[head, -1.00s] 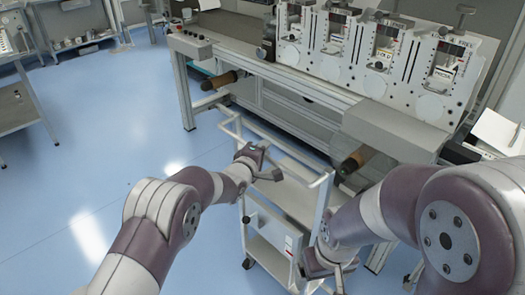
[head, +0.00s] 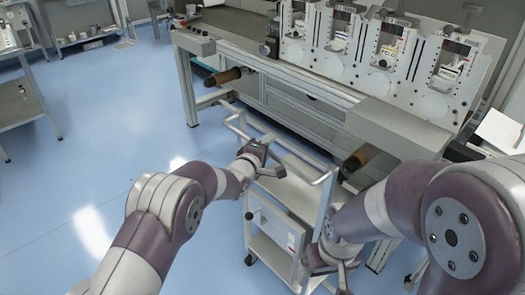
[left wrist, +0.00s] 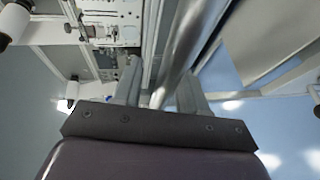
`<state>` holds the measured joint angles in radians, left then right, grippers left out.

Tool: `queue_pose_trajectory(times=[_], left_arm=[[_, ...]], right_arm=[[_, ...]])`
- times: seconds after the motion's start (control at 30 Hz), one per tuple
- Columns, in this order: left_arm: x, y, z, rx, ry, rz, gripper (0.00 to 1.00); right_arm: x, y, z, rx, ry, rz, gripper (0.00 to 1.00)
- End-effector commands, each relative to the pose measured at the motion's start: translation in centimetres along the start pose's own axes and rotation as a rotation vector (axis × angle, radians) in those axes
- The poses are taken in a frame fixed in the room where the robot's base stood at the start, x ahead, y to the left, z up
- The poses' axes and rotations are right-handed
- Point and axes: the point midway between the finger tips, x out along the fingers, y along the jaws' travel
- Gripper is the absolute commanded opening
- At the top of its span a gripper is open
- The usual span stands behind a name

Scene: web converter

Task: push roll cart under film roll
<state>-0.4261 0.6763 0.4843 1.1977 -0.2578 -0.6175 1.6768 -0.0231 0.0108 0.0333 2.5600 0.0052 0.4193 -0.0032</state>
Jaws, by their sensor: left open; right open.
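The roll cart (head: 294,192) is a pale metal trolley with a top rail, shelves and casters, standing in front of the converter machine. Two brown rolls stick out from the machine's front: a left film roll (head: 224,76) and a right film roll (head: 356,159), close to the cart's right end. My right gripper (head: 340,272) is open low by the cart's near right corner. Whether it touches the cart I cannot tell.
The converter machine (head: 300,88) with several upright panels fills the back right. A grey table (head: 28,108) stands at the left, with a bench (head: 85,40) behind it. Blue floor (head: 95,150) is clear left of the cart.

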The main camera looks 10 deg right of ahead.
Motion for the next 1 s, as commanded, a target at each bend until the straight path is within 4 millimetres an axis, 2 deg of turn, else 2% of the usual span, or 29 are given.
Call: queue_pose_trajectory(times=[0.17,0.4,0.53,0.7,1.0], left_arm=[[-3.0,0.1,0.0,0.001,0.0,-0.001,0.42],[-8.8,0.1,-0.1,0.0,0.001,0.001,0.42],[-11.1,0.0,0.0,0.0,0.001,0.0,0.42],[-12.2,0.0,0.0,0.0,0.001,0.001,0.42],[-12.2,0.0,0.0,0.0,0.0,0.0,0.42]], right_arm=[[0.0,0.0,0.0,0.0,0.0,0.0,0.89],[0.1,0.0,0.0,0.0,0.0,0.0,0.89],[0.1,0.0,0.0,0.0,0.0,0.0,0.89],[0.1,0.0,0.0,0.0,0.0,0.0,0.89],[0.1,0.0,0.0,0.0,0.0,0.0,0.89]])
